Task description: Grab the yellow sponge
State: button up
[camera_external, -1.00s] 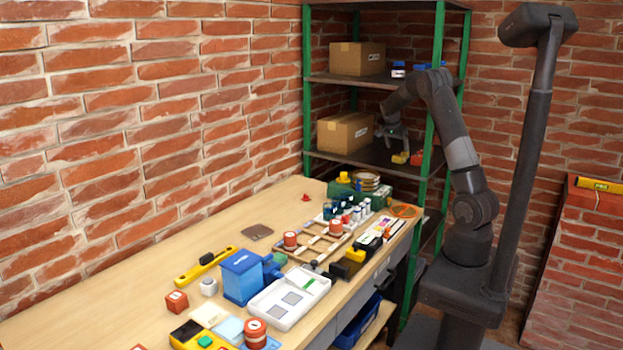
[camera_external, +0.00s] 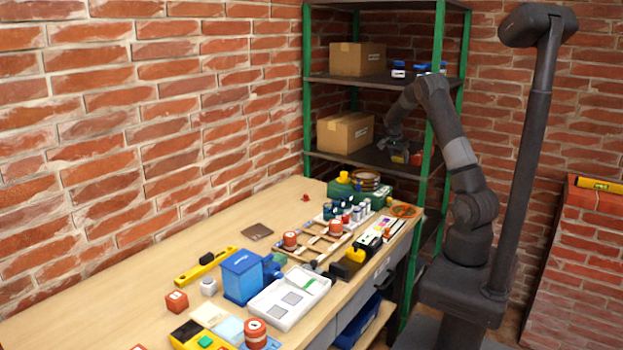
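The yellow sponge (camera_external: 397,159) lies on the middle shelf of the green-posted rack, right of a cardboard box. Only a small yellow part of it shows; my gripper covers the rest. My gripper (camera_external: 398,154) points down, low over the shelf, right at the sponge. At this size I cannot tell whether its fingers are open or shut, or whether they touch the sponge.
A red object (camera_external: 416,158) sits close to the right of my gripper. The cardboard box (camera_external: 345,132) stands to the left on the same shelf. The upper shelf (camera_external: 385,82) lies above.

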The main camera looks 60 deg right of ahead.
jog(key=c, duration=0.6)
